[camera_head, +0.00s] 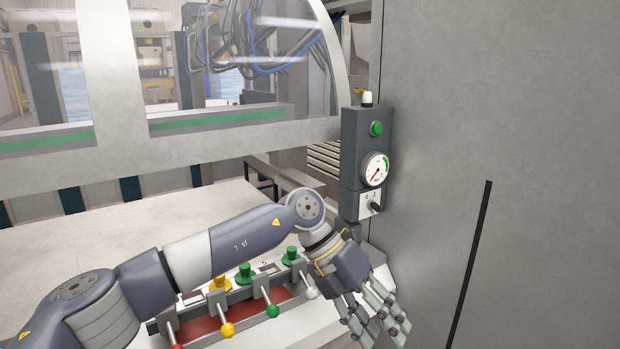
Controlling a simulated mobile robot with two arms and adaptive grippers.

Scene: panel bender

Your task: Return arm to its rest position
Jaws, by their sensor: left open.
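My left arm comes in from the lower left and reaches across the front of the machine. My left gripper (378,318) is open and empty, with its fingers pointing down and to the right. It is in front of the grey cabinet side, right of the lever panel (293,325). It appears close to the white-knobbed lever (311,293), but I cannot tell the gap. My right gripper is not in view.
Levers with a yellow knob (227,330) and a green knob (272,311) stand below my forearm. A control box with a gauge (375,169) is above my gripper. The large grey cabinet wall (500,130) bounds the right. A flat pale table (110,235) lies behind my arm.

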